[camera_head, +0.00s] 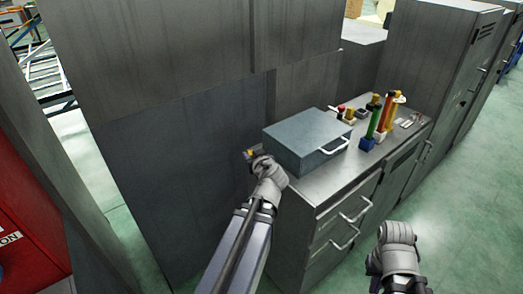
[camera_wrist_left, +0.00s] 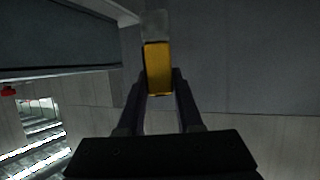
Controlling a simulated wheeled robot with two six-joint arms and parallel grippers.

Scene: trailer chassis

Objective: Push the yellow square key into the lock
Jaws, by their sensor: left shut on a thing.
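In the head view my left gripper (camera_head: 250,154) is at the left edge of the cabinet top, beside the blue-grey box. A small yellow spot shows at its fingertips. In the left wrist view the two dark fingers are shut on the yellow square key (camera_wrist_left: 158,70), which sticks out ahead of them. A pale grey piece (camera_wrist_left: 154,25) lies straight beyond the key's end; I cannot tell whether it is part of the key or of the lock, or whether they touch. No lock can be clearly made out. My right gripper (camera_head: 397,240) is low, right of the cabinet, its fingers indistinct.
The blue-grey box (camera_head: 305,138) with a white handle stands on the metal cabinet (camera_head: 335,192). Several colored upright cylinders (camera_head: 378,118) and small parts stand at its far end. Tall grey panels (camera_head: 165,125) rise behind. Green floor (camera_head: 460,200) is free at the right.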

